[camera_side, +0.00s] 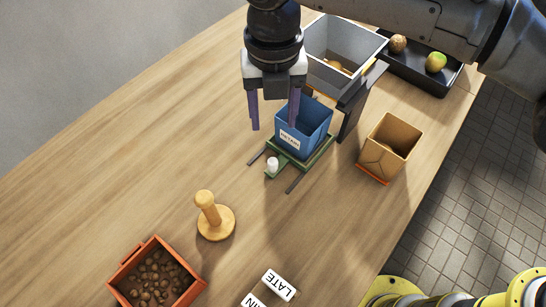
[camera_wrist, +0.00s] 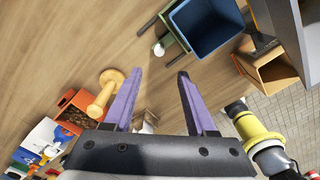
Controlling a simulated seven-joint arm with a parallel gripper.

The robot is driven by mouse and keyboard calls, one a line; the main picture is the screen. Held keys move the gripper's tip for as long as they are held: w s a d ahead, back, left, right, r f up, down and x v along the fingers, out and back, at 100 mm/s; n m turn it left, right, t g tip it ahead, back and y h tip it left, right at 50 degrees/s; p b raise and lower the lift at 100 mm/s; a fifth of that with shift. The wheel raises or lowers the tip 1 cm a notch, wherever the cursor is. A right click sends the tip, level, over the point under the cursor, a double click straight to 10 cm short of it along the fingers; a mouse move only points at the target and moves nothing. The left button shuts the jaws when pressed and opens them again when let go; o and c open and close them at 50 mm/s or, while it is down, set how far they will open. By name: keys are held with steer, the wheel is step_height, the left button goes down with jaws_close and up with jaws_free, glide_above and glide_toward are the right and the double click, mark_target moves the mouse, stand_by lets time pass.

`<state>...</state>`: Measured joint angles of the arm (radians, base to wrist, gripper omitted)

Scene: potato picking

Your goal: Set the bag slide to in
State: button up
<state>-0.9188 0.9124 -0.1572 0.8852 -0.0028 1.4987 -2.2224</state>
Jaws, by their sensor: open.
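A green slide plate (camera_side: 318,160) lies on two dark rails (camera_side: 293,184), with a white knob (camera_side: 272,164) at its front end. A blue bin (camera_side: 313,122) with a white label stands on the plate, below the grey hopper's front. In the wrist view the white knob (camera_wrist: 158,49) and the blue bin (camera_wrist: 207,27) show beyond my fingers. A brown paper bag (camera_side: 397,137) stands on an orange base (camera_side: 372,175) to the right. My gripper (camera_side: 274,118) is open and empty, above and behind the knob; its purple fingers (camera_wrist: 160,75) touch nothing that I can see.
A grey hopper (camera_side: 318,75) with a potato inside stands behind the bin. A black tray (camera_side: 405,75) holds a brown potato and a green one. A wooden peg stand (camera_side: 215,221), an orange crate (camera_side: 121,286) of small brown lumps and white label blocks (camera_side: 279,285) lie in front. The table's left is clear.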

mark_target(273, 161)
step_height(273, 161, down, 14)
steer(key=shift+s+r, duration=0.1)
stand_by(0.5)
jaws_close()
stand_by(1.3)
